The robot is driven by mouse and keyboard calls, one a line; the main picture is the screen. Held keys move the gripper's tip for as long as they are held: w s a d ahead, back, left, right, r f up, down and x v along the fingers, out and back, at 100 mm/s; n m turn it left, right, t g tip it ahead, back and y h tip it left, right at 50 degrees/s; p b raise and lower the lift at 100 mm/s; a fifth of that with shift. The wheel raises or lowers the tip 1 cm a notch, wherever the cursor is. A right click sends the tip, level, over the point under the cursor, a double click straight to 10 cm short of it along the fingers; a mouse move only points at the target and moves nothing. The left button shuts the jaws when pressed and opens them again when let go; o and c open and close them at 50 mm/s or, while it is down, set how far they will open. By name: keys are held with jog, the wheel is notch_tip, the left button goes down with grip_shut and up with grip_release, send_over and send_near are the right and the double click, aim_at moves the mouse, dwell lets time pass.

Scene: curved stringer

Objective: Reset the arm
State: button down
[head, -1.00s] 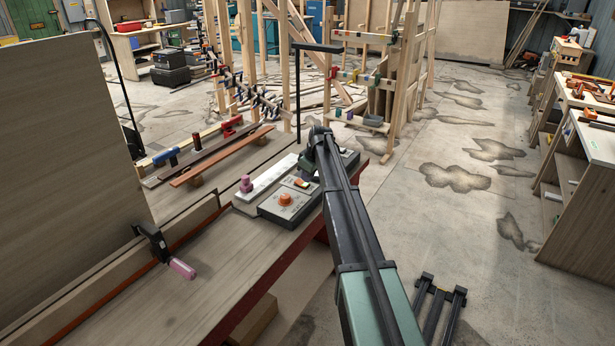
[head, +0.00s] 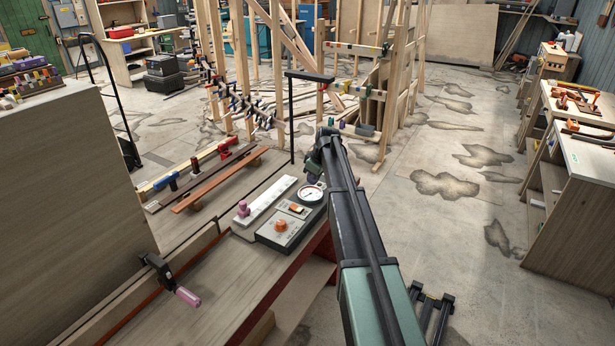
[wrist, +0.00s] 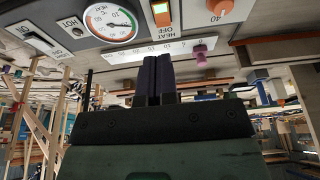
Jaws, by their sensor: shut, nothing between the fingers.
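My gripper (wrist: 158,58) shows in the wrist view with its two dark fingers pressed together and nothing between them. The fingers point toward the bench's control box, which lies across the top of that view. In the head view my arm reaches forward over the bench's right edge; its bent end is beside the round gauge (head: 311,194), and I cannot make out the fingers there. The gauge also shows in the wrist view (wrist: 113,21).
The control box (head: 282,231) has an orange knob (head: 281,225); a white strip (head: 264,201) lies beside it. A dark post (head: 291,115) rises behind. A clamp (head: 160,271) sits on the bench near the tall panel (head: 65,190). Concrete floor (head: 440,240) to the right is open.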

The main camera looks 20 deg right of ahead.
dwell(0.5)
jog(key=s+a+m+g, duration=0.1)
jog(key=s+a+m, duration=0.1)
jog(key=s+a, duration=0.5)
jog(key=s+a+f+m+g+h+b, duration=0.1)
jog(key=s+a, duration=0.7)
jog(key=s, duration=0.9)
jog(key=s+a+m+h, duration=0.1)
jog(key=s+a+m, duration=0.3)
jog(key=s+a, duration=0.4)
jog(key=s, duration=0.4)
jog(key=shift+a+f+g, duration=0.15)
jog(key=shift+f+g, duration=0.25)
